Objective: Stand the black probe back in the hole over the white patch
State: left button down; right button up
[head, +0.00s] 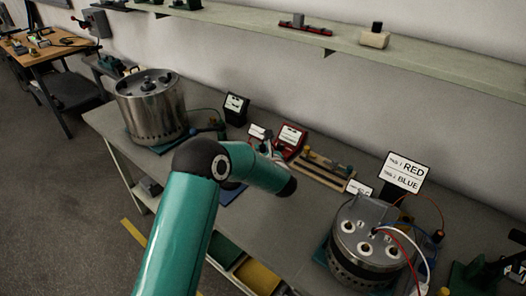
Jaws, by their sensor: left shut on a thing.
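My left arm comes in from the bottom and bends over the bench. My left gripper (269,146) is partly hidden behind its own forearm, near the small meters at the back. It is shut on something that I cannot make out. A round steel vessel (366,262) stands at the right, with several pale round openings in its lid and red, white and blue leads beside it. I cannot tell which opening is over the white patch. I cannot pick out the black probe. My right gripper is not in view.
A second steel vessel (152,108) with dark knobs stands at the left. A wooden rack (318,171) with dark and yellow pieces lies between the vessels. A red meter (291,139), a black meter (235,108) and a sign (403,173) stand along the back. A shelf (350,42) runs above.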

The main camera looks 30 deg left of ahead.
pick_arm(q)
jog(key=shift+b, duration=0.85)
dwell(1.1)
jog(key=shift+f+b, duration=1.1)
jog(key=shift+b, duration=0.15)
jog(key=c, duration=1)
grip_release()
jog(key=v, duration=1.2)
